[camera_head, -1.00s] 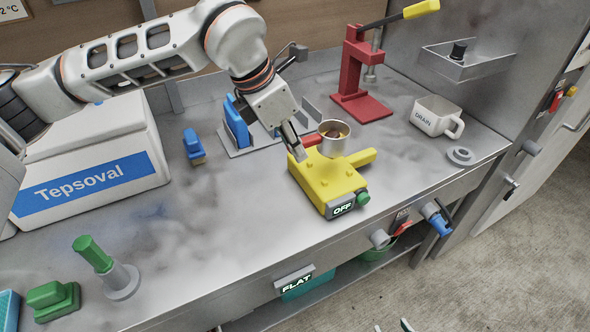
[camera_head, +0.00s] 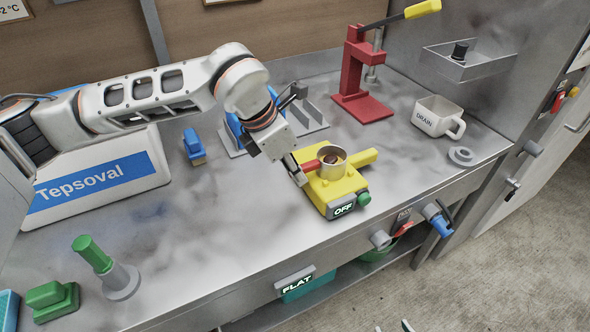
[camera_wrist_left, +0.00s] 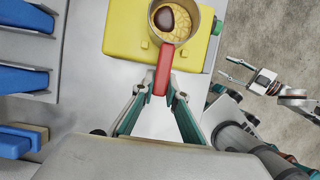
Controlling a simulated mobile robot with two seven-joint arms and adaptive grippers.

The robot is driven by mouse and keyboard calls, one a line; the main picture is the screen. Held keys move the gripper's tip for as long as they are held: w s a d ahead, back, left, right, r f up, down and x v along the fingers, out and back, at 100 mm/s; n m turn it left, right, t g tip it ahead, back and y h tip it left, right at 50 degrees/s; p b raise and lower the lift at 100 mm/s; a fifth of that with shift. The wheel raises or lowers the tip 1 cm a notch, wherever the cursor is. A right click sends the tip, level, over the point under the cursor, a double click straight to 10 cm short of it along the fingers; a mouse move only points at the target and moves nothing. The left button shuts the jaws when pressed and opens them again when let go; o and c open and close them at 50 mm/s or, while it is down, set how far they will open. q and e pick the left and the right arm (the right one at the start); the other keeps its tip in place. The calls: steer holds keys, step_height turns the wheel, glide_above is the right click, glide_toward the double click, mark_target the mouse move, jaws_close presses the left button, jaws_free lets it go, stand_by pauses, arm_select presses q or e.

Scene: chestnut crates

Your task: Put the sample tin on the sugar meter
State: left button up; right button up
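The sample tin (camera_head: 334,168), a small metal cup with a red handle, is at the top of the yellow sugar meter (camera_head: 326,196), whose display reads OFF. In the left wrist view the tin (camera_wrist_left: 190,37) is upright, with yellowish contents and a dark brown piece. It overlaps the meter (camera_wrist_left: 125,28); whether it touches the top is hard to tell. My left gripper (camera_head: 300,179) has its fingertips closed on the handle's end, also in the left wrist view (camera_wrist_left: 162,90). My right gripper (camera_wrist_left: 224,66) is empty, fingers apart, away from the bench over the floor.
A red lever press (camera_head: 352,75) and a white DRAIN mug (camera_head: 432,118) stand behind and right. A grey rack (camera_head: 312,122) with blue items is behind the meter. The Tepsoval box (camera_head: 95,180) and green tools (camera_head: 92,252) are left. The bench in front is clear.

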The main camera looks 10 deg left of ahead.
arm_select(q)
steer(key=o, duration=0.3)
steer(key=shift+r, duration=0.35)
steer(key=v, duration=1.1)
steer(key=shift+a+r, duration=0.1)
steer(key=shift+r, duration=0.2)
steer(key=shift+s+f, duration=0.1)
